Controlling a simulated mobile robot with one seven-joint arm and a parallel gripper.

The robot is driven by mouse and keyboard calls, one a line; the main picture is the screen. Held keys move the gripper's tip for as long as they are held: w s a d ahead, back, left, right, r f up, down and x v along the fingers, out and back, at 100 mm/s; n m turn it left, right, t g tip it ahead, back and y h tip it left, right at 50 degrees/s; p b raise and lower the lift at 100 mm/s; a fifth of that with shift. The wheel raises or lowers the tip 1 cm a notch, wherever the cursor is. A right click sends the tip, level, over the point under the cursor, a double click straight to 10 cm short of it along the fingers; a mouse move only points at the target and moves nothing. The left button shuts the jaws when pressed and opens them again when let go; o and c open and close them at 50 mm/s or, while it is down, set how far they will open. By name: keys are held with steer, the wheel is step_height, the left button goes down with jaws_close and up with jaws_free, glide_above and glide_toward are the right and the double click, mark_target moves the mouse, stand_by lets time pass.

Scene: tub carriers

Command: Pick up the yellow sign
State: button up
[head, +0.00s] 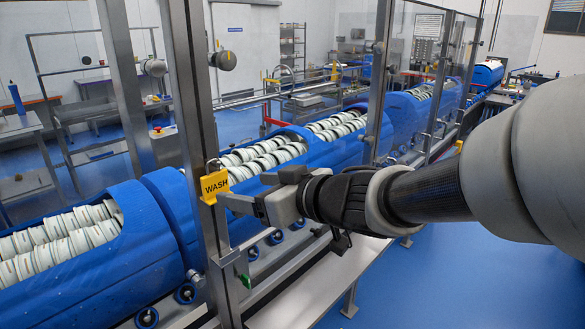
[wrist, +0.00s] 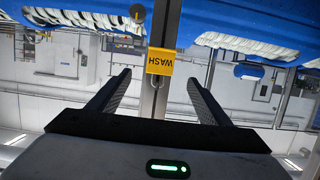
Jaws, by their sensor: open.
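The yellow sign (head: 214,186) reads WASH and hangs against a steel upright post in the head view. A hook or loop shows at its top. In the wrist view the sign (wrist: 160,61) appears upside down, ahead of my fingers and roughly centred between them, with its metal loop toward me. My gripper (head: 238,203) reaches in from the right in the head view, its fingertips beside the sign. In the wrist view my gripper (wrist: 157,78) is open, with one finger on each side and nothing between them. I cannot tell whether a fingertip touches the sign.
The steel post (head: 194,120) stands right behind the sign and joins a frame with clear panels. Blue tub carriers (head: 95,285) filled with white tubs run behind the post. A steel rail (head: 285,275) runs along the front. Blue floor (head: 450,285) is clear at the lower right.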

mark_target(217, 182)
steer(key=b+x, duration=0.2)
steer(key=x, duration=0.8)
steer(key=shift+w+a+r, duration=0.1)
steer(key=shift+a+r, duration=0.05)
steer(key=shift+a, duration=0.1)
steer(key=c, duration=1.1)
